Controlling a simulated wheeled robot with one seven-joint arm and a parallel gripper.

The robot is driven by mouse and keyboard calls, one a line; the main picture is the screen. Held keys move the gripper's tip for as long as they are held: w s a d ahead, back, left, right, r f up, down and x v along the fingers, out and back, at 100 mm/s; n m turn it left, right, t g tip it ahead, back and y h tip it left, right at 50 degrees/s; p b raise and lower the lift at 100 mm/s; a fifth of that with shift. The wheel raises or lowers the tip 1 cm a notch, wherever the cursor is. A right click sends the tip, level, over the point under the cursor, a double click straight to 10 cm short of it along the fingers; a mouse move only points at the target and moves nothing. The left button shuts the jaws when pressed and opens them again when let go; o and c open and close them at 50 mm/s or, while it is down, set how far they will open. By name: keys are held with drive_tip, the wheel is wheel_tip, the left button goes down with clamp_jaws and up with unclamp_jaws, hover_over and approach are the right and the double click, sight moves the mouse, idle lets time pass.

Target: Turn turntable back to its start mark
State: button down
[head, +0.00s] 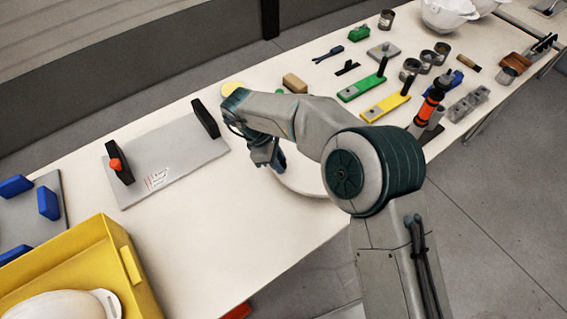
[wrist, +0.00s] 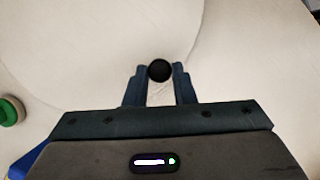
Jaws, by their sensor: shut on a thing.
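The turntable (head: 303,178) is a round white disc on the table, partly hidden behind my arm in the head view. In the wrist view its pale top (wrist: 85,45) fills much of the upper picture, with a curved rim. A round black knob (wrist: 159,71) stands near that rim. My gripper (wrist: 159,80) is shut on the knob, one finger on each side. In the head view my gripper (head: 275,162) points down at the turntable's left side, and the knob is hidden there. I cannot make out a start mark in either view.
A grey plate (head: 165,160) with two black uprights lies left of my gripper. A yellow crate (head: 120,265) holds a white helmet shell (head: 65,305). Green (head: 362,87) and yellow (head: 386,106) holders and a tan block (head: 295,83) stand beyond my arm. The front table strip is clear.

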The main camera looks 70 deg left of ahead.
drive_tip(key=shift+w, duration=0.2)
drive_tip(key=c, duration=1.2)
unclamp_jaws()
drive_tip(key=shift+w, duration=0.15)
drive_tip(key=shift+c, duration=0.2)
drive_tip(key=shift+s, duration=0.2)
drive_tip(key=shift+s+a+r, duration=0.1)
drive_tip(key=shift+r, duration=0.15)
drive_tip(key=b+v, duration=0.1)
drive_tip(key=v, duration=1.2)
drive_tip(key=shift+b, duration=0.3)
drive_tip(key=shift+w+r, duration=0.1)
drive_tip(key=shift+w, duration=0.1)
